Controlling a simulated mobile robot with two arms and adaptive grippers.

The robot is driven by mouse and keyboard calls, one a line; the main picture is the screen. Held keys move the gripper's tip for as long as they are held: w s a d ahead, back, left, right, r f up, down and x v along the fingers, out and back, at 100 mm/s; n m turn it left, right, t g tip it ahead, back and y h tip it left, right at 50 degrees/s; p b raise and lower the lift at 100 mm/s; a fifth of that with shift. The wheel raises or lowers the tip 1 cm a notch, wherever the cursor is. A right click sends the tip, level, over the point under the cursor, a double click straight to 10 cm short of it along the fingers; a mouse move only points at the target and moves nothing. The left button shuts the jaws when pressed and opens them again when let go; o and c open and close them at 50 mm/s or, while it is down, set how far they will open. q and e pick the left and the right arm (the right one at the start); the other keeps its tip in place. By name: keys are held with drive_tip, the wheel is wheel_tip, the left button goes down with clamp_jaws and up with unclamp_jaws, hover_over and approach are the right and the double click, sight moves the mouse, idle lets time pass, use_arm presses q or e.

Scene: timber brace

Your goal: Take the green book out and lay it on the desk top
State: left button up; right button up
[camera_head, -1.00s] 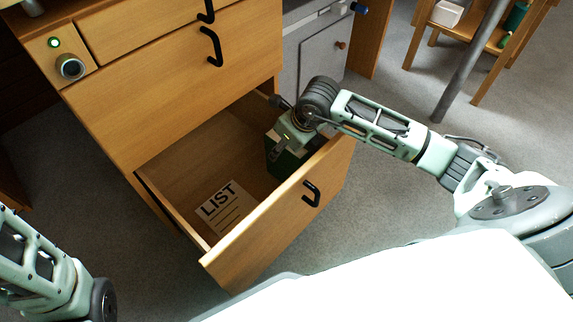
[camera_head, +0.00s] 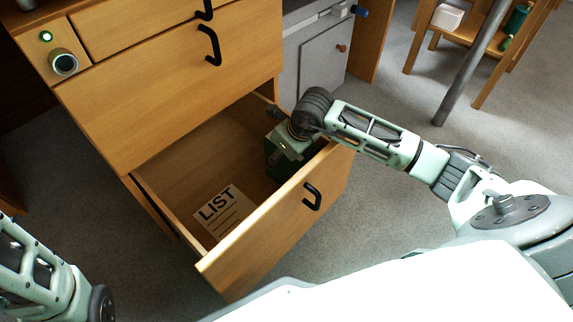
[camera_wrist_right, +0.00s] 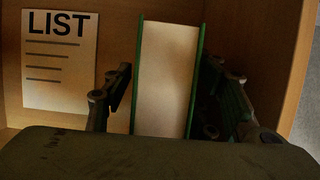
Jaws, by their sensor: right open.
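The green book (camera_wrist_right: 166,75) stands on edge in the open bottom drawer (camera_head: 165,165), its pale page edges facing the right wrist camera between two green covers. In the head view only a dark green part of the book (camera_head: 275,165) shows beneath my right gripper (camera_head: 284,152). My right gripper is open in the wrist view (camera_wrist_right: 167,95), one finger on each side of the book, with a visible gap at the left finger. Contact on the right is too dark to tell. My left arm shows at the lower left, but its gripper is out of view.
A white sheet marked LIST (camera_head: 222,210) lies in the drawer left of the book. The drawer front (camera_head: 275,230) has a black handle (camera_head: 312,196). Closed drawers (camera_head: 165,90) rise above it. A wooden rack (camera_head: 480,40) stands at the far right.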

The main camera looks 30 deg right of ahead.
drive_tip(key=shift+c, duration=0.5)
drive_tip(key=shift+r, duration=0.1)
clamp_jaws()
